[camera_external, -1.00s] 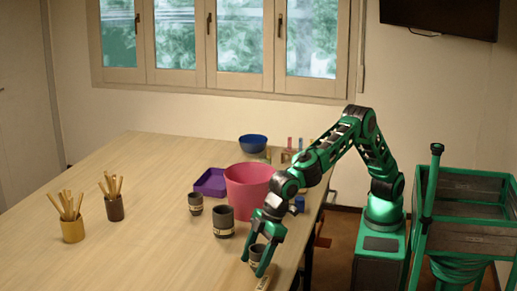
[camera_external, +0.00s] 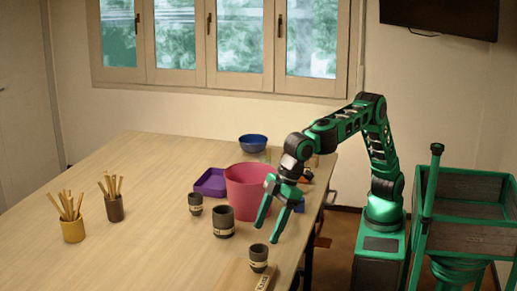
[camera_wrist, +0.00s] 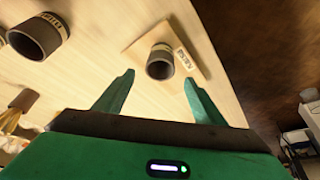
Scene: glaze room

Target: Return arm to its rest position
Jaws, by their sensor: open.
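My arm is green and black and reaches over the right edge of the table. My gripper (camera_external: 268,226) is open and empty above the table, in front of the pink bucket (camera_external: 248,186). Its two green fingers also show spread apart in the wrist view (camera_wrist: 155,92). A small dark cup (camera_external: 258,258) stands below the gripper near the table's front right edge, apart from the fingers. In the wrist view the cup (camera_wrist: 160,66) sits on a light board (camera_wrist: 188,38) with a label, beyond the fingertips.
A larger dark cup (camera_external: 223,222) and another small one (camera_external: 195,204) stand left of my gripper. A purple tray (camera_external: 209,184) and a blue bowl (camera_external: 253,143) lie farther back. Brush holders (camera_external: 72,230) stand at left. A green-framed cart (camera_external: 470,205) is at right.

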